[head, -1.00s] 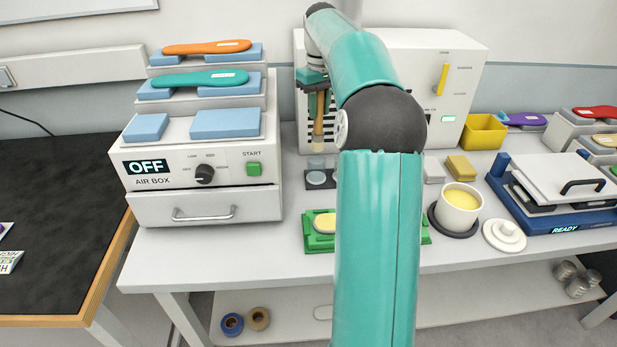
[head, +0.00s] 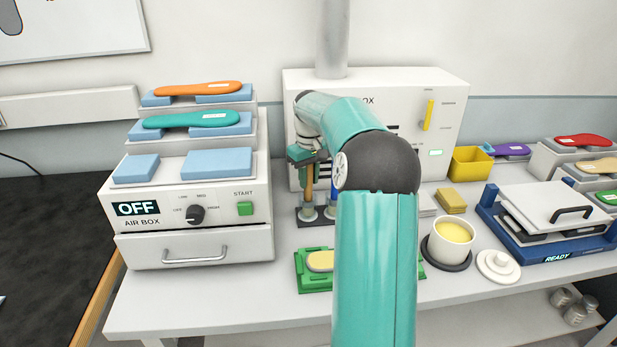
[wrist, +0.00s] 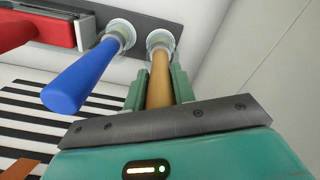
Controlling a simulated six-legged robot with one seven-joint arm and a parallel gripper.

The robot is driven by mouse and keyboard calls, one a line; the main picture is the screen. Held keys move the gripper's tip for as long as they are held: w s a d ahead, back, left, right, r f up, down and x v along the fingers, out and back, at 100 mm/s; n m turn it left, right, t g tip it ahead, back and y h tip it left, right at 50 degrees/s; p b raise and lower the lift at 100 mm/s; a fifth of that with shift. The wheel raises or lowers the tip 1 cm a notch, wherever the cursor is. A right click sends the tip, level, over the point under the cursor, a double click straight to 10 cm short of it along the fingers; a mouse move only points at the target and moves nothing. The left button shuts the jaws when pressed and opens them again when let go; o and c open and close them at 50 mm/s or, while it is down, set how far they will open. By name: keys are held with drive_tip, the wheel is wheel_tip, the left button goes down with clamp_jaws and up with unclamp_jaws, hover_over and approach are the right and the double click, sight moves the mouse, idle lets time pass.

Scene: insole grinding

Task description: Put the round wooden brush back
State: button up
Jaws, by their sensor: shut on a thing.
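The round wooden brush (head: 309,182) is upright in my gripper (head: 309,168), its wooden handle between the two fingers. In the wrist view the brush handle (wrist: 159,82) lies between the green fingertips (wrist: 158,88) of my shut gripper. Its lower end is at a round pale socket (wrist: 160,41) in a dark holder plate (wrist: 145,18). I cannot tell whether it is fully seated. A blue-handled brush (wrist: 83,78) stands in the neighbouring socket. In the head view the dark holder (head: 313,222) sits on the table in front of the white box, partly hidden by my arm.
A red-handled tool (wrist: 18,32) is at the holder's other end. The white vented box (head: 375,90) stands close behind. The air box (head: 190,210) is to the left. A green tray (head: 315,282) with a yellow pad lies in front, and a cup (head: 451,240) is to the right.

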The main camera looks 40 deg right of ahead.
drive_tip(key=shift+w, duration=0.1)
drive_tip(key=o, duration=0.9)
drive_tip(key=shift+f, duration=0.15)
wheel_tip(320, 180, up, 12)
drive_tip(key=shift+r, duration=0.2)
